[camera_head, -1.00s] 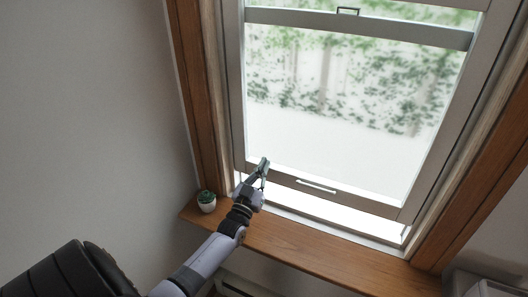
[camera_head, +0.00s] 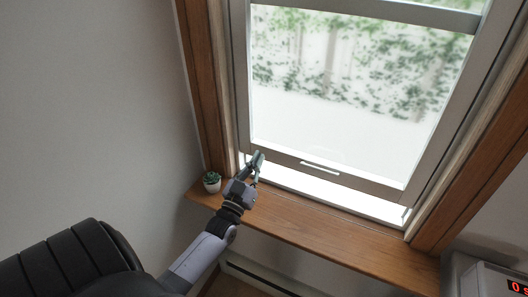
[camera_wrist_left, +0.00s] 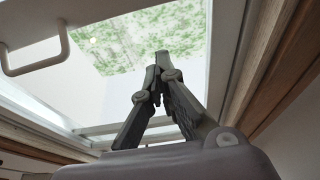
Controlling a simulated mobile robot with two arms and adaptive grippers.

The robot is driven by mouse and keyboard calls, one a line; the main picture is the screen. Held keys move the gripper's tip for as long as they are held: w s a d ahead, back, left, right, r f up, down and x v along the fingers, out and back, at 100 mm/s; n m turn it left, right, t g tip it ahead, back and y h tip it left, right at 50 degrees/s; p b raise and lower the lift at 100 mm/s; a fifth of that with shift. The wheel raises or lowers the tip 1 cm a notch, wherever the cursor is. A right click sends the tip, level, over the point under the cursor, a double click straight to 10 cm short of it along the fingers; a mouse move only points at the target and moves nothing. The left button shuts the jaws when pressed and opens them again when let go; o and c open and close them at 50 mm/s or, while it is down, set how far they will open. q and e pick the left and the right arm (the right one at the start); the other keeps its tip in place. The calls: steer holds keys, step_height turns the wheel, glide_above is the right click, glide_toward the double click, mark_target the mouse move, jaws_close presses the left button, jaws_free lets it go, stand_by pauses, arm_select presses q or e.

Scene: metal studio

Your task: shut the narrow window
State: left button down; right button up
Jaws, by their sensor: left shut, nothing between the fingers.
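The window's lower sash has a grey frame and stands partly raised, with a bright open gap (camera_head: 335,195) between its bottom rail (camera_head: 375,192) and the sill. A pale bar handle (camera_head: 320,168) sits on the bottom rail; in the wrist view a white handle (camera_wrist_left: 35,66) shows at upper left. My left gripper (camera_head: 257,158) is shut and empty, in front of the left end of the bottom rail, left of the handle. Its fingertips (camera_wrist_left: 162,58) meet in the wrist view, pointing up toward the window. I cannot tell whether they touch the frame. My right gripper is out of view.
A small potted succulent (camera_head: 211,183) stands at the left end of the wooden sill (camera_head: 300,227), close to my left arm. Wooden trim (camera_head: 203,90) borders the window. An appliance with a red display (camera_head: 490,282) is at bottom right. A baseboard heater (camera_head: 262,280) runs below.

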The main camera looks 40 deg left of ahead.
arm_select(q)
steer(key=d+t+b, duration=0.2)
steer(key=d+b, duration=0.5)
steer(key=d, duration=1.1)
steer(key=p+x, duration=0.3)
steer(key=x, duration=0.7)
steer(key=shift+s+d+f, duration=0.1)
steer(key=shift+s+f, duration=0.1)
steer(key=shift+f, duration=0.8)
steer(key=shift+s+d+f, duration=0.1)
steer(key=shift+s+f, duration=0.1)
steer(key=shift+f, duration=0.85)
step_height(320, 180, down, 5)
steer(key=b, duration=0.3)
steer(key=shift+r, duration=0.3)
